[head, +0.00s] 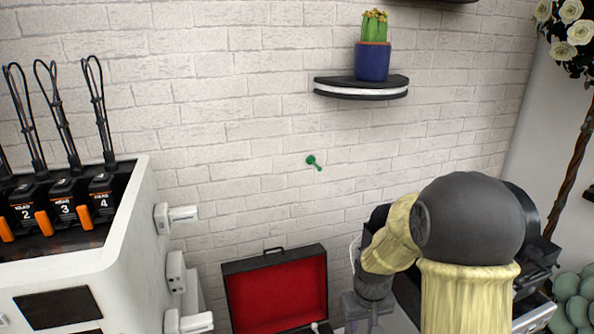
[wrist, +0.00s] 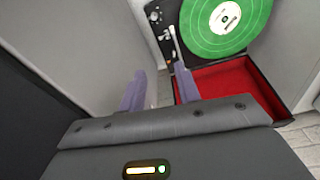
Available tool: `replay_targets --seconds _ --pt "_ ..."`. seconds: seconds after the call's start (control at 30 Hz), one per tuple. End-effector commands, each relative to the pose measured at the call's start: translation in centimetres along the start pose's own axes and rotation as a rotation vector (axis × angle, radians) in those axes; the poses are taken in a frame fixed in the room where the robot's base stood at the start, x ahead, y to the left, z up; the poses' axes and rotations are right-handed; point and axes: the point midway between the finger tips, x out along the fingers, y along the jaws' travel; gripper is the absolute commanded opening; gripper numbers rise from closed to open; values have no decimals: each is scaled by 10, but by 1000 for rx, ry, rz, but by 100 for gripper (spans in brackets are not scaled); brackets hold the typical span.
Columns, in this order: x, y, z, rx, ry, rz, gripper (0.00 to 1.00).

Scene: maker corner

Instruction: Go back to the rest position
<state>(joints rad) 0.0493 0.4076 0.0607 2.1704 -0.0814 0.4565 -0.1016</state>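My gripper (wrist: 160,88) shows in the wrist view as two purple fingers standing apart, with nothing seen held between them. Beyond the fingers is a record player (wrist: 195,80) in a red-lined case, with a green record (wrist: 226,22) and a pale tonearm (wrist: 176,45). In the head view, my arm, with yellow sleeves and a large grey joint, fills the lower right. My gripper's fingers cannot be made out there. The open red-lined lid (head: 276,292) of a dark case shows at the bottom, left of my arm.
A white unit (head: 110,265) with several black and orange cabled devices stands at the left. A wall shelf (head: 362,94) holds a cactus in a blue pot (head: 372,62). A green peg (head: 313,162) is on the brick wall. White roses (head: 573,32) hang at the right edge.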

Motion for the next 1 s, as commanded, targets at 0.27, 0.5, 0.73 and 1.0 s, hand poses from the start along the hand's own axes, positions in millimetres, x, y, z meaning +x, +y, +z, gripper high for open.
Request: replay_targets --seconds 0.27,0.5,0.73,1.0 --pt "-101 -13 69 113 83 6 33" --pt "-130 -20 106 177 123 0 33" --pt "-129 -20 107 180 123 0 33" --pt "-129 -20 107 179 123 0 33"
